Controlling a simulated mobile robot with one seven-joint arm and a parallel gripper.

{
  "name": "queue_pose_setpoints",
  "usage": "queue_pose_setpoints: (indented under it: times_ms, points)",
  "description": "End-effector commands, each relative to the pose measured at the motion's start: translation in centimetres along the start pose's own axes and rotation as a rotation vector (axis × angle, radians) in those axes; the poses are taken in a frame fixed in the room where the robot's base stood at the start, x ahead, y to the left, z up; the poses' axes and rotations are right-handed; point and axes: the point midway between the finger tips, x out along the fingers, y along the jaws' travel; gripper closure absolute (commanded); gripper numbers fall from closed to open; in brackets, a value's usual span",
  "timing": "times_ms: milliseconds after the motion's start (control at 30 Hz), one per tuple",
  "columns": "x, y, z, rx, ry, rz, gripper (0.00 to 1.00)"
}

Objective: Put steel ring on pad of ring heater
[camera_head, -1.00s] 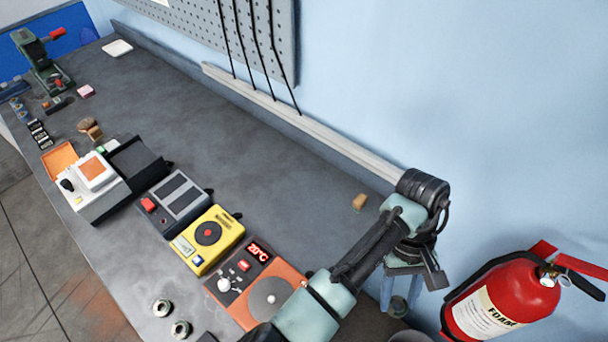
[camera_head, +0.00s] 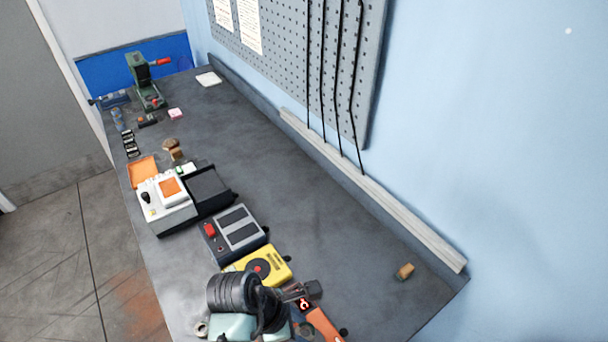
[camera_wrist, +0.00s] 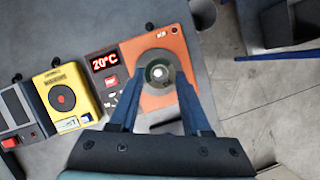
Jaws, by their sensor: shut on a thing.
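My gripper (camera_wrist: 158,82) shows in the wrist view with its two blue fingers on either side of the steel ring (camera_wrist: 150,74), shut on it. The ring is over the round grey pad (camera_wrist: 158,54) of the ring heater (camera_wrist: 178,44). The heater has an orange plate and a red display reading 20°C. I cannot tell whether the ring touches the pad. In the head view, my arm hides most of the heater (camera_head: 325,324), and the ring cannot be made out.
A yellow device (camera_wrist: 66,92) with a black dial is left of the heater, beside a dark grey device (camera_head: 236,232). A small brown block (camera_head: 404,271) lies near the wall. A nut-like piece (camera_head: 201,328) lies at the bench's front edge.

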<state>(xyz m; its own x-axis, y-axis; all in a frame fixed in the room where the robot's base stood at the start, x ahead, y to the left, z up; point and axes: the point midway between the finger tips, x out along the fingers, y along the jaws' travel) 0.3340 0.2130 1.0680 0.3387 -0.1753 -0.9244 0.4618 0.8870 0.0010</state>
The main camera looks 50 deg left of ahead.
Motion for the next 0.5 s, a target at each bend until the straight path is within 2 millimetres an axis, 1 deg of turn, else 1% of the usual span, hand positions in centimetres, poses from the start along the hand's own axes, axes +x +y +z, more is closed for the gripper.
queue_pose_setpoints:
  times_ms: [100, 233, 433, 500]
  points:
    - [1.6, -0.1, -1.0, -0.016, 0.001, 0.001, 1.00]
    - [3.8, -0.1, -1.9, -0.013, 0.000, -0.001, 1.00]
    - [5.5, 0.0, -2.5, -0.010, -0.001, 0.002, 1.00]
    - [6.4, -0.1, -2.9, -0.012, 0.000, 0.000, 1.00]
